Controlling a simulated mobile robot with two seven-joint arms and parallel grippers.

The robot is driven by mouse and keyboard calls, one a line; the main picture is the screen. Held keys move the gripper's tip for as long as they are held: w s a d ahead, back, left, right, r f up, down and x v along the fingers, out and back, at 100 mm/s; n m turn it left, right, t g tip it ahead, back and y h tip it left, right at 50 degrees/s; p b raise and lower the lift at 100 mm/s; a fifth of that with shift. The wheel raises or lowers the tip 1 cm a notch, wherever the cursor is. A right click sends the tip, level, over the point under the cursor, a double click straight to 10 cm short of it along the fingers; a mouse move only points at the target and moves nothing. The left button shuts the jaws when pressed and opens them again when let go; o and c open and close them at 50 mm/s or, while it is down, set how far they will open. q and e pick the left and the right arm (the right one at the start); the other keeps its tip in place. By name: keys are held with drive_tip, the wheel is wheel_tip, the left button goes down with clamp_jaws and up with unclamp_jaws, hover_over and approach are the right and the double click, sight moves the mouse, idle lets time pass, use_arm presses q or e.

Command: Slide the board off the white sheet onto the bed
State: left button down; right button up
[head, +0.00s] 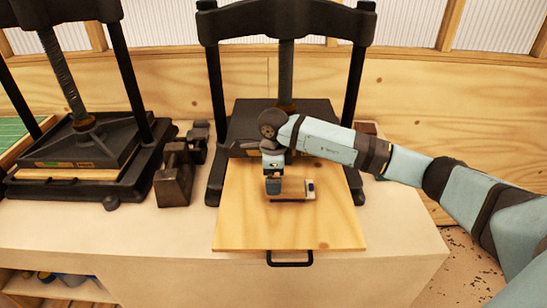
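A large pale plywood bed (240,225) with a black handle (290,260) at its front lies at the front of the middle press. My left gripper is not in view.
The middle press (285,20) has two dark uprights and a heavy crossbar behind my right arm. A second dark press (85,145) stands at the left. Dark metal blocks (175,178) sit between the presses. The pale bench top (120,230) is clear at front left.

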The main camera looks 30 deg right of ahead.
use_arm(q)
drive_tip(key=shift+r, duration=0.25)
use_arm(e)
drive_tip(key=shift+f, duration=1.3)
drive_tip(key=c, duration=0.8)
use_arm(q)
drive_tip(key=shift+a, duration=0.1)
use_arm(e)
drive_tip(key=shift+w+a, duration=0.1)
drive_tip(key=shift+a, duration=0.05)
